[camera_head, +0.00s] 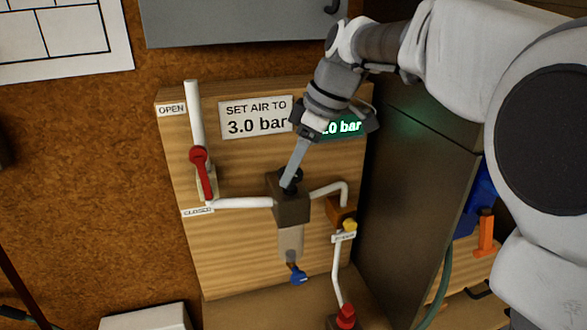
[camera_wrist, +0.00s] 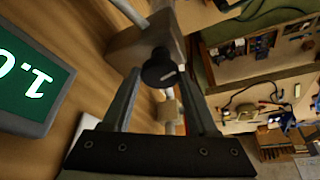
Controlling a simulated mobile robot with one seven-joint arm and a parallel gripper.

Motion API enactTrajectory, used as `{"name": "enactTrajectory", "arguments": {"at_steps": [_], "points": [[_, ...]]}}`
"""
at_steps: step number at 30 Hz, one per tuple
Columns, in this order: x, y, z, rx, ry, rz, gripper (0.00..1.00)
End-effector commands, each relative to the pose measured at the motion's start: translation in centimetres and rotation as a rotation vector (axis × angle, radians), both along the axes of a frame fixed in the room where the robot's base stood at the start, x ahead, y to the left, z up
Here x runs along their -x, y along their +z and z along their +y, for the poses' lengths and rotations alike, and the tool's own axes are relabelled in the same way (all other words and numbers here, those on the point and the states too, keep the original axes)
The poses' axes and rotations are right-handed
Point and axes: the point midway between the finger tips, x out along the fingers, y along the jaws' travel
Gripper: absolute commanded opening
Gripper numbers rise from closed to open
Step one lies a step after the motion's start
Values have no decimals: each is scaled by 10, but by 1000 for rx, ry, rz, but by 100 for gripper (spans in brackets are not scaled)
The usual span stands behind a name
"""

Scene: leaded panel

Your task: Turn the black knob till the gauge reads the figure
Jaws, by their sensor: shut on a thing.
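The black knob (camera_wrist: 158,68), with a white mark on its face, sits on the dark regulator block (camera_head: 290,208) in the middle of the wooden panel. My gripper (camera_head: 288,184) reaches down to it and is shut on it, with one finger on each side in the wrist view. The fingers hide most of the knob in the head view. The green gauge display (camera_head: 347,127) is partly covered by my wrist; only "0 bar" at its end shows. The sign (camera_head: 256,117) says "SET AIR TO 3.0 bar".
A red lever valve (camera_head: 201,172) is on the left pipe, between OPEN and CLOSED labels. A yellow fitting (camera_head: 350,225) and a red knob (camera_head: 346,316) are on the right pipe. A blue drain tap (camera_head: 298,276) hangs below. A dark cabinet (camera_head: 415,190) stands close on the right.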

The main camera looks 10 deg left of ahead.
Motion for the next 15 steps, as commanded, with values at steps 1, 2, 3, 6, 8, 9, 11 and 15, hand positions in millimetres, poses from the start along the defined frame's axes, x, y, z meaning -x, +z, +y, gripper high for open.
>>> {"name": "enactTrajectory", "arguments": {"at_steps": [1,2,3,6,8,9,11,15], "points": [[1,-1,0,-2,-41,-4,4],[1,-1,0,-2,-68,-3,4],[1,-2,0,-2,-106,-4,4],[2,-1,0,-2,-202,-3,4],[2,-1,1,0,-258,-4,4],[2,-1,1,-1,-295,-5,4],[3,-1,1,0,-351,-4,4],[3,0,1,-1,-484,-4,4]]}}
